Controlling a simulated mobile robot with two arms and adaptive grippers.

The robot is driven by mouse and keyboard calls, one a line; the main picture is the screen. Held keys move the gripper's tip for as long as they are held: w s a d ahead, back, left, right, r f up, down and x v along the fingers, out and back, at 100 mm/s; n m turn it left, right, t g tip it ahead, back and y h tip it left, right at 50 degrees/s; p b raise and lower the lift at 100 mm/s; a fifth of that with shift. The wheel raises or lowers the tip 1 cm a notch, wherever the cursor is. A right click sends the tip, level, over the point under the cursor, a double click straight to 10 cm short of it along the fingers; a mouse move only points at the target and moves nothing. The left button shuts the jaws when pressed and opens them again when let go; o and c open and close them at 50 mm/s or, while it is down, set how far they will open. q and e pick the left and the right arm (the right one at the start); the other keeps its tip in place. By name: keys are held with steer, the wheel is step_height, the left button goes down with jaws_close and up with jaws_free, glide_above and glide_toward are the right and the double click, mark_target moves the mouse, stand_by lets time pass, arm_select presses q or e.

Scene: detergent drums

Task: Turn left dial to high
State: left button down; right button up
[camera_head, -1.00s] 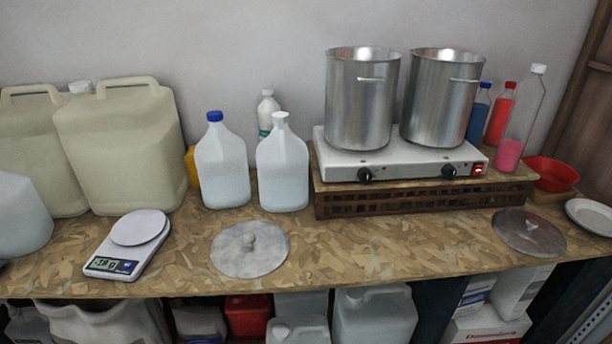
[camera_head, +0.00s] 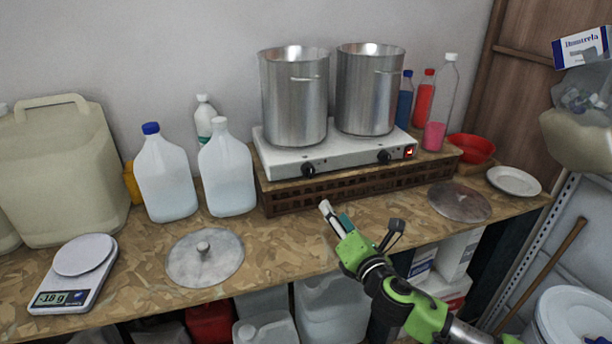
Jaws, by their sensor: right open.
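The left dial (camera_head: 308,170) is a small black knob on the front of the white two-burner hot plate (camera_head: 345,158). The right dial (camera_head: 384,157) is a similar black knob further along. I cannot make out the dial's setting. A steel pot stands on each burner, the left pot (camera_head: 294,100) and the right pot (camera_head: 368,90). My right gripper (camera_head: 360,214) is open and empty, in front of and below the hot plate, apart from the left dial. My left gripper is not in view.
The hot plate rests on a brown crate (camera_head: 283,200). A glass lid (camera_head: 460,202) lies right of my right gripper, and a metal lid (camera_head: 205,262) lies to its left. White jugs (camera_head: 229,180) stand left of the crate. The bench front has some bare room.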

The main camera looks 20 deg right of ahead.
mark_target(311, 175)
steer(key=w+n, duration=0.1)
steer(key=w, duration=0.3)
steer(key=w+a+r+n+p, duration=0.1)
steer(key=w, duration=0.3)
steer(key=w+r+n+y+p, duration=0.1)
steer(key=w, duration=0.4)
steer(key=shift+w+a+r+t, duration=0.1)
steer(key=shift+a+r+t, duration=0.15)
steer(key=shift+t, duration=0.05)
steer(key=shift+w+a, duration=0.1)
steer(key=shift+w, duration=0.85)
steer(key=c, duration=1.1)
